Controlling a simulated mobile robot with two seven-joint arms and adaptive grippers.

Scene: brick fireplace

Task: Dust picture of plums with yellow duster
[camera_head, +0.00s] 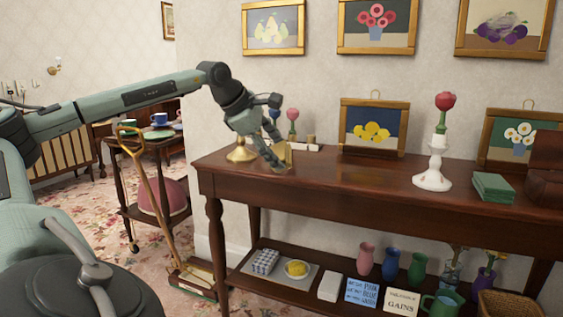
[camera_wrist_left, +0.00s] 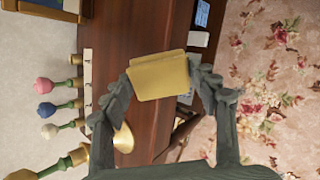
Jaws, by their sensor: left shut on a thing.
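The picture of plums (camera_head: 487,33) hangs on the wall at the top right of the head view, in a gold frame. A greyish smudge covers part of the purple plums. My left gripper (camera_head: 276,166) is over the left end of the wooden table, well left of and below that picture. It is shut on the yellow duster (camera_wrist_left: 158,76), a folded cloth held between the fingertips in the left wrist view. In the head view the duster (camera_head: 286,151) is partly hidden by the fingers. My right gripper is not in view.
The wooden table (camera_head: 330,185) bears a brass-coloured bell-shaped thing (camera_head: 241,154), a yellow-flower picture (camera_head: 372,128), a white candlestick with a red flower (camera_head: 433,170) and green cloths (camera_head: 492,187). Pictures of pears (camera_head: 273,28) and red flowers (camera_head: 376,23) hang left of the plums.

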